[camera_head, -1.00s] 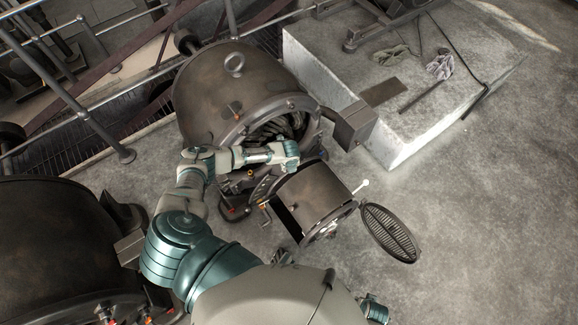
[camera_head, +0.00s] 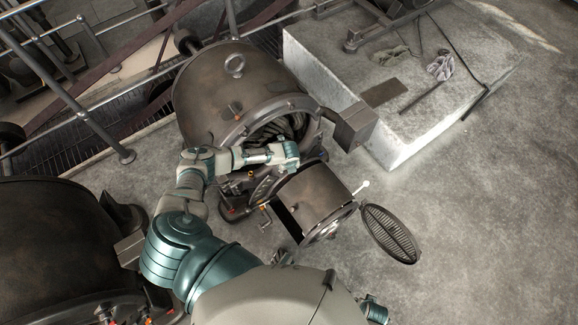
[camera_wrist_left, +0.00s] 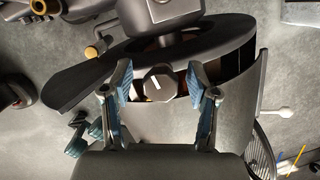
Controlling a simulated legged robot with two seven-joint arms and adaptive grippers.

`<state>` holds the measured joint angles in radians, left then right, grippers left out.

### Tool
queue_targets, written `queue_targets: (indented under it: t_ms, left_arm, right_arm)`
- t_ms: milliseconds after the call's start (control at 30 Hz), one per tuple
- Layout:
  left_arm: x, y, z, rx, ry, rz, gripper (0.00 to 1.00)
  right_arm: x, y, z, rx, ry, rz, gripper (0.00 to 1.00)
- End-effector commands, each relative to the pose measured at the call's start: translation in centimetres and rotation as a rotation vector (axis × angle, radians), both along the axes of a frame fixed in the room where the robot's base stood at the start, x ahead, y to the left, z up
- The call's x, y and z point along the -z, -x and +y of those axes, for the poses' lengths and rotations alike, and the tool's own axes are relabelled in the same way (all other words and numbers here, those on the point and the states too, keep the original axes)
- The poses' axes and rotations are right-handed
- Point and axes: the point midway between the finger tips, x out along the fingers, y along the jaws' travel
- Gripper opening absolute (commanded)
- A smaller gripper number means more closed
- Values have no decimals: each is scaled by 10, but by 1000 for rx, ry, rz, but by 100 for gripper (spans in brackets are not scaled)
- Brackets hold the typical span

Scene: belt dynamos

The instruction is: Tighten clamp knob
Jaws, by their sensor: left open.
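In the left wrist view, the clamp knob (camera_wrist_left: 158,83) is a dark, many-sided cap with a white line on its face. My left gripper (camera_wrist_left: 160,78) is open, with one blue-padded finger on each side of the knob. Gaps show between pads and knob, so it does not look gripped; the depth between them is hard to judge. In the head view my left arm reaches in front of the dynamo (camera_head: 235,100), its wrist above the small dark housing (camera_head: 315,195). The knob cannot be made out there, and the left fingers are mostly hidden.
A slatted oval cover (camera_head: 390,233) stands right of the small housing, near a white-tipped lever (camera_head: 362,187). A dark box (camera_head: 350,125) juts from the dynamo. A second dynamo (camera_head: 50,240) is at lower left. A concrete block (camera_head: 410,140) stands behind; the floor at right is clear.

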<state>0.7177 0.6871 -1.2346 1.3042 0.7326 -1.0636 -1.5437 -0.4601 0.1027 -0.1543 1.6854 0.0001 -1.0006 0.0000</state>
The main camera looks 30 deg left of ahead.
Motion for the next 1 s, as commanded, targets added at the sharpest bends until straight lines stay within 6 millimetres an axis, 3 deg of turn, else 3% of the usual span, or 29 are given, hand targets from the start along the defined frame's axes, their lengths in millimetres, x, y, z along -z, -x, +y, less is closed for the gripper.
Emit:
queue_targets:
  t_ms: [167, 600, 767, 1000]
  left_arm:
    - [-14, 2, -2, 1, 3, -2, 59]
    - [-101, 18, -10, 0, 2, -1, 59]
    - [-113, 21, -11, -1, 2, 0, 59]
    - [-115, 21, -11, -1, 2, 1, 59]
  right_arm:
    - [0, 1, 0, 0, 0, -1, 40]
    - [-1, 0, 0, 0, 0, -2, 40]
    - [-1, 0, 0, 0, 0, -2, 40]
    - [-1, 0, 0, 0, 0, -3, 40]
